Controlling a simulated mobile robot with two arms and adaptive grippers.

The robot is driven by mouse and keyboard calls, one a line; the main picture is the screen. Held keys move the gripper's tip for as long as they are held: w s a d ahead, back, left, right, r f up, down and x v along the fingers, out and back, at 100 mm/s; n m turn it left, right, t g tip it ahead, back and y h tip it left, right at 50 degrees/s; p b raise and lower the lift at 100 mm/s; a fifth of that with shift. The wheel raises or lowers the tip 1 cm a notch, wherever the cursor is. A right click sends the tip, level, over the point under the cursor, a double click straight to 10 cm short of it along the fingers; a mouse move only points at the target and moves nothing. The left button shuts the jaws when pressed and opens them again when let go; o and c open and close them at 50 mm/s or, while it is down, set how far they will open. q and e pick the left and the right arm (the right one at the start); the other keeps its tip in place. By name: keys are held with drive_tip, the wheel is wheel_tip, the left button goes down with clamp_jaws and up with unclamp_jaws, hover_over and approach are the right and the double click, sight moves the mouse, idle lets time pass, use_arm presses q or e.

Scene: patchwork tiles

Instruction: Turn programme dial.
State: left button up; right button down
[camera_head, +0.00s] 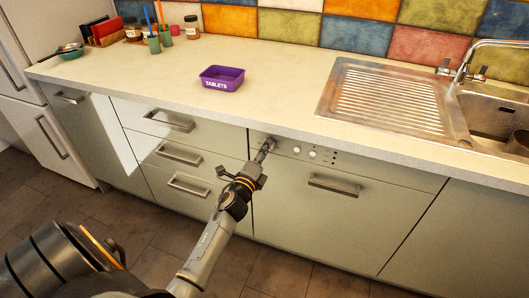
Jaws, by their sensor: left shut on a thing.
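The dishwasher front (325,205) is a pale panel under the worktop with a bar handle (334,186). Its control strip has two small round pale buttons (304,152) and several dark dots. The programme dial sits at the strip's left end and is mostly hidden by my left gripper (266,147). My left arm reaches up from the bottom left, and the gripper's fingers are shut on the dial at the panel. My right gripper is not in view.
A purple box labelled TABLETS (222,78) stands on the worktop (280,80). A steel sink with drainer (390,98) is at right. Jars, cups and a green bowl (70,52) stand at back left. Drawer handles (178,156) stick out left of my gripper.

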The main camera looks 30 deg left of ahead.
use_arm(q)
drive_tip(key=shift+m+h+p, duration=0.3)
drive_tip(key=shift+m+p, duration=0.25)
drive_tip(key=shift+m, duration=5.35)
drive_tip(key=o, duration=1.2)
drive_tip(key=shift+c, duration=0.2)
drive_tip(key=s+d, duration=0.2)
drive_tip(key=s, duration=1)
